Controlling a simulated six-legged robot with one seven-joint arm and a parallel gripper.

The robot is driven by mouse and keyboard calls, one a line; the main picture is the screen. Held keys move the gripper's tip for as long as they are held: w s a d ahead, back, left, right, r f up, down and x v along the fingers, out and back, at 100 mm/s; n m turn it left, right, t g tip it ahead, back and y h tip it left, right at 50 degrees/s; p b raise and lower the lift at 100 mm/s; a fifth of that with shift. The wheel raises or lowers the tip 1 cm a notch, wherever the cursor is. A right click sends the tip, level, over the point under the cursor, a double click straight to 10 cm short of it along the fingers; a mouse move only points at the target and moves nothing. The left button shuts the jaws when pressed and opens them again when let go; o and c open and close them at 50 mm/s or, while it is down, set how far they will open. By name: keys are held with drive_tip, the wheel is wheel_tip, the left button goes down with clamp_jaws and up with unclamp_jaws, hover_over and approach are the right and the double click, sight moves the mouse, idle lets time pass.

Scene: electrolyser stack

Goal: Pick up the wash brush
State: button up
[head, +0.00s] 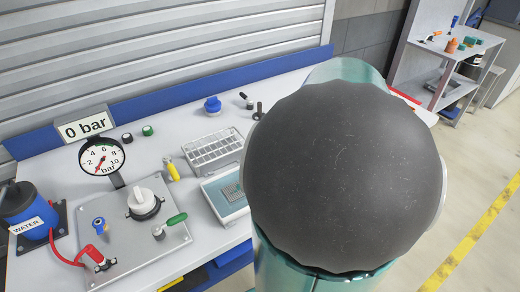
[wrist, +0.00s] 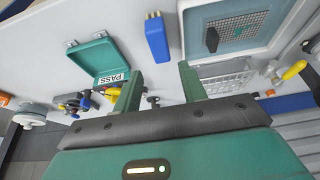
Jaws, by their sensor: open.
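I cannot pick out the wash brush for certain in either view. In the wrist view, a small dark block (wrist: 212,40) lies in a white tray (wrist: 196,25) with a grey mesh plate, but I cannot tell what it is. A blue upright-looking block (wrist: 156,38) lies on the bench just beyond my gripper (wrist: 157,82). My gripper is open, with its two green fingers apart and nothing between them. In the head view my own arm hides the gripper and much of the bench's right part.
A green open case marked PASS (wrist: 100,62) is near the left finger. A wire rack (head: 215,150), a yellow-handled tool (head: 173,171) and a blue knob (head: 212,105) stand on the bench. A valve panel (head: 130,235) with a gauge (head: 102,158) is at left. Shelves (head: 435,75) stand behind right.

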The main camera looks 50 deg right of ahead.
drive_tip(key=x, duration=1.3)
drive_tip(key=shift+f, duration=0.25)
drive_tip(key=c, duration=0.8)
